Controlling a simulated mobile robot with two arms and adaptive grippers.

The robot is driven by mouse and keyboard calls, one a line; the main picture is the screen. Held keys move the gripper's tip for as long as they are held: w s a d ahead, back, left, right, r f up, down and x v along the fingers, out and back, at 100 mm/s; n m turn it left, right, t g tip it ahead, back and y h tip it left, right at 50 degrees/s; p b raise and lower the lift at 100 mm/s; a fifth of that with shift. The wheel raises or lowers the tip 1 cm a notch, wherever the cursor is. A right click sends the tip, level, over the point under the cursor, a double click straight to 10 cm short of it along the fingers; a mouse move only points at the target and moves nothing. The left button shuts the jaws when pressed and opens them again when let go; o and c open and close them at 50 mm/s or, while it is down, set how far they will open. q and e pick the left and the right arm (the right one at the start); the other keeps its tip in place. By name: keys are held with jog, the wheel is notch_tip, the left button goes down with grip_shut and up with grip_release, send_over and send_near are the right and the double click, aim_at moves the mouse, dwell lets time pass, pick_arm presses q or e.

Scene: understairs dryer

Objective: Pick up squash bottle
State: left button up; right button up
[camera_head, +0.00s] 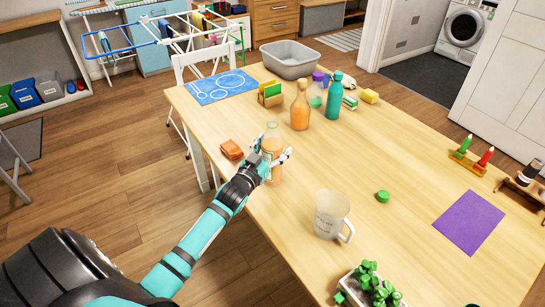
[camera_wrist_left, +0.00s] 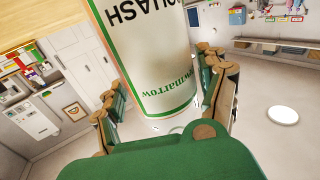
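The squash bottle (camera_head: 274,170) stands upright on the table near its left edge, with orange contents and a pale label. My left gripper (camera_head: 280,154) is at the bottle, with its fingers to either side and partly covering it. In the left wrist view the bottle (camera_wrist_left: 150,50) fills the space between the fingers, its label reading "SQUASH". The fingers of the left gripper (camera_wrist_left: 165,75) look spread, with a small gap at the left one; contact at the right one is unclear. My right gripper is not in view.
The table between bottle and green lid (camera_head: 382,196) is clear.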

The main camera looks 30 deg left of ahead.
pick_arm(q)
jog(key=c, duration=1.4)
jog(key=shift+r, duration=0.1)
jog(key=shift+r, duration=0.1)
